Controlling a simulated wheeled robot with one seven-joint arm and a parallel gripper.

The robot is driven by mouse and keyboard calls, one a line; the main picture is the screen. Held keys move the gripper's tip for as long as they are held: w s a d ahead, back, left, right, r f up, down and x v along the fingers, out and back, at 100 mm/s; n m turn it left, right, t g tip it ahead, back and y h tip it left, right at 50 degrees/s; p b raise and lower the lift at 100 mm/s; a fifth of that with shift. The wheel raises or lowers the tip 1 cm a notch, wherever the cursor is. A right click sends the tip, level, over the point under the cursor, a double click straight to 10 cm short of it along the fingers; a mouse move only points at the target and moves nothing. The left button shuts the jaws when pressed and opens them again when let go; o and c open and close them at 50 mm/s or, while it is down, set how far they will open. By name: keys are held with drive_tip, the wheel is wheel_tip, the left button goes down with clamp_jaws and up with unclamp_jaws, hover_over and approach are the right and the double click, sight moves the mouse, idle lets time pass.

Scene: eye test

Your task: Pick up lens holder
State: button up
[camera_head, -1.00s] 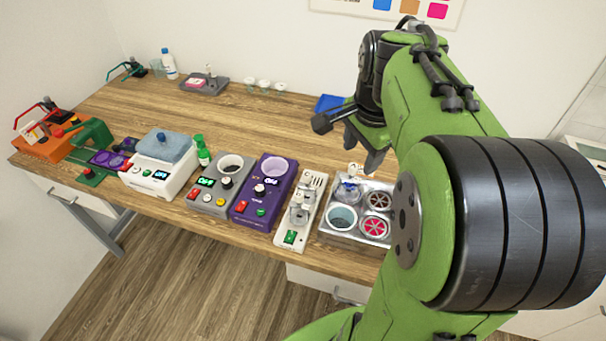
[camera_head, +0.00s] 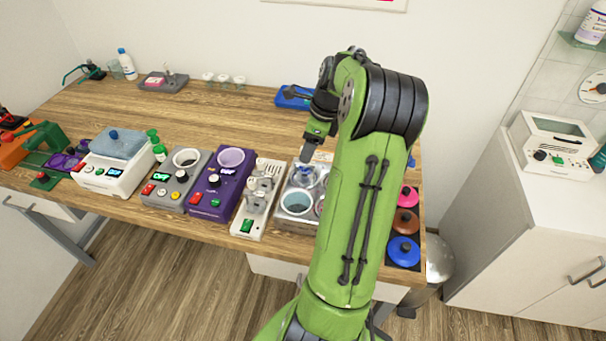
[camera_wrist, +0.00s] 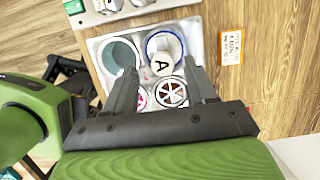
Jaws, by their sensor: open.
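A pale metal tray (camera_head: 290,221) stands near the table's front edge, and it also shows in the wrist view (camera_wrist: 95,52). It holds a round pale-blue cup (camera_wrist: 120,56), a clear round piece with a blue rim and the letter A (camera_wrist: 163,58), a brown spoked disc (camera_wrist: 172,92) and a pink-red disc (camera_wrist: 141,99), partly hidden by a finger. I cannot tell for sure which piece is the lens holder. My gripper (camera_wrist: 158,76) is open and empty, above the tray, its fingers either side of the lettered piece and discs. In the head view my arm hides part of the tray.
A white stand with metal fittings (camera_head: 258,205), a purple device (camera_head: 214,195) and a grey device (camera_head: 178,185) stand left of the tray. Pink, brown and blue lids (camera_head: 403,250) lie to the right. A paper label (camera_wrist: 231,48) lies beside the tray.

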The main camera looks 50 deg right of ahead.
drive_tip(key=x, duration=0.4)
drive_tip(key=b+x, duration=0.1)
drive_tip(key=x, duration=0.1)
drive_tip(key=shift+w+d+f, duration=0.2)
drive_tip(key=shift+d+f, duration=0.05)
drive_tip(key=shift+f, duration=0.15)
drive_tip(key=shift+s+a+r, duration=0.1)
drive_tip(key=shift+c, duration=0.2)
clamp_jaws()
